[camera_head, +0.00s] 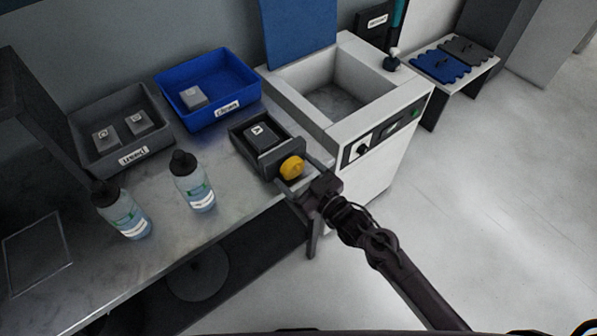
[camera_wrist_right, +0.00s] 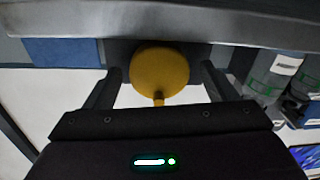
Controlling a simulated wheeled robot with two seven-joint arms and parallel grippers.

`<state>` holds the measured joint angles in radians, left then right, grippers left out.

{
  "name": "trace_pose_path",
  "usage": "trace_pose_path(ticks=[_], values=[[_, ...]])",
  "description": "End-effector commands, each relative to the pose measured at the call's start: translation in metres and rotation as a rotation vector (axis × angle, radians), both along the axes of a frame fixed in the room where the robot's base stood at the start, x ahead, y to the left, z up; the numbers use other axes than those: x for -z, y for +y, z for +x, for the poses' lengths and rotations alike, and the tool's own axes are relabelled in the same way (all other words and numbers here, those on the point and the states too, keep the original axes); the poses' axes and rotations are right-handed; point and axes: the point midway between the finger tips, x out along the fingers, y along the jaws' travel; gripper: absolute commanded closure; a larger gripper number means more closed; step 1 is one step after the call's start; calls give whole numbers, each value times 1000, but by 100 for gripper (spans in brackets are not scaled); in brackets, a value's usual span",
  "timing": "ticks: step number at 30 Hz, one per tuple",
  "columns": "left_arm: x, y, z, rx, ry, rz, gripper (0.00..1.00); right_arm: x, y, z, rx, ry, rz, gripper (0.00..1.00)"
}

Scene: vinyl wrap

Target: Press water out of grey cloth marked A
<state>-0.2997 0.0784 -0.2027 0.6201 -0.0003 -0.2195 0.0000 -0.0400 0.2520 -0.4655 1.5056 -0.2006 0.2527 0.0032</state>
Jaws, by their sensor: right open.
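The grey cloth marked A (camera_head: 260,131) sits in a dark press box (camera_head: 237,139) at the front edge of the bench. A round yellow knob (camera_head: 292,167) is on the front of the box. My right gripper (camera_head: 288,180) is open at the knob. In the right wrist view the yellow knob (camera_wrist_right: 160,72) lies between the spread fingers of the right gripper (camera_wrist_right: 160,88), with gaps on both sides. My left gripper is not in view.
A grey bin (camera_head: 140,157) with two grey blocks and a blue bin (camera_head: 220,114) with one stand at the back of the bench. Two spray bottles (camera_head: 192,182) stand left of the box. A white sink unit (camera_head: 345,125) stands to its right.

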Motion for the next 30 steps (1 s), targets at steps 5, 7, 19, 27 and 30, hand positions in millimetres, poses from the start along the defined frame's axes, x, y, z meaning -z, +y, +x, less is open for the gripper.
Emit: trace_pose_path(ticks=[5, 7, 19, 27, 30], values=[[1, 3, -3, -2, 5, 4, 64, 0, 0, 0, 0, 0, 0, 21], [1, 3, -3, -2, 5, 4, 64, 0, 0, 0, 0, 0, 0, 30], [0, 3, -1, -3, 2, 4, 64, 0, 0, 0, 0, 3, 3, 66], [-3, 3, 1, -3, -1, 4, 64, -1, 0, 0, 0, 53, 74, 66], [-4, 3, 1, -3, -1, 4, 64, 0, 0, 0, 1, 91, 126, 66]])
